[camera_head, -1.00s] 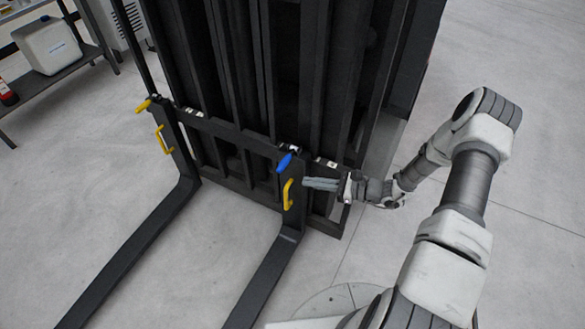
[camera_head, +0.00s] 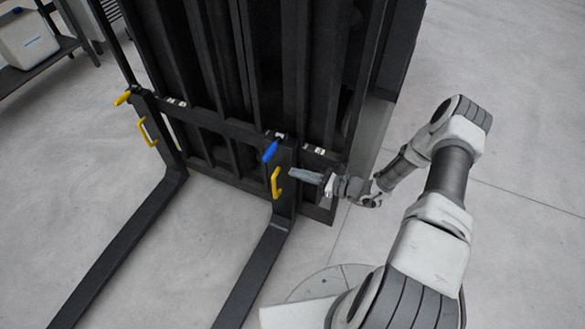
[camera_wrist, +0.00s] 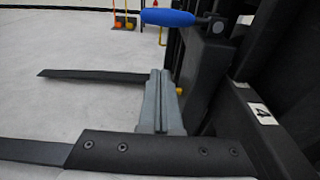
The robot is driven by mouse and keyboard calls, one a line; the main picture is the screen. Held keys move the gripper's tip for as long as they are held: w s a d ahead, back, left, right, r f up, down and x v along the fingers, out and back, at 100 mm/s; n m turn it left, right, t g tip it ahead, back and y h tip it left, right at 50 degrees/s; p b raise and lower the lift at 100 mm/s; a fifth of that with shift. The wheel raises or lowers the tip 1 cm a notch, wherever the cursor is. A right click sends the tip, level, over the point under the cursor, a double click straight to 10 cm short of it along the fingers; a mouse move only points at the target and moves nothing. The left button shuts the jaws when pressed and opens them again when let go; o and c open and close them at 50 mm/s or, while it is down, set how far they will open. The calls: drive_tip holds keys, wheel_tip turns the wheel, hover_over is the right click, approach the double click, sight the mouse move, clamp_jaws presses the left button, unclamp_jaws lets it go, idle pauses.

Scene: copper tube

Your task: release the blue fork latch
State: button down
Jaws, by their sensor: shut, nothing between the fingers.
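The blue fork latch (camera_head: 270,151) sits on top of the right fork (camera_head: 262,262), its handle slanting down toward the front. In the wrist view the latch (camera_wrist: 168,18) lies level near the top, joined to a dark pivot at its right end. My gripper (camera_head: 292,172) is shut and empty beside the right fork's upright, below and to the right of the latch, near the yellow handle (camera_head: 276,183). In the wrist view my gripper (camera_wrist: 159,74) points up the middle, its tips below the blue handle with a visible gap.
The left fork (camera_head: 130,235) carries a yellow latch (camera_head: 122,98) and a yellow handle (camera_head: 147,131). The black carriage and mast (camera_head: 220,70) stand behind the forks. A shelf with a white canister (camera_head: 28,38) is at the far left. The floor between the forks is clear.

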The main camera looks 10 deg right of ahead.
sight(271, 151)
drive_tip(key=w+a+r+b, duration=0.1)
drive_tip(key=w+a+r, duration=0.1)
drive_tip(key=w+a, duration=0.2)
drive_tip(key=shift+a+r, duration=0.4)
drive_tip(key=shift+a, duration=0.7)
drive_tip(key=shift+r, duration=0.1)
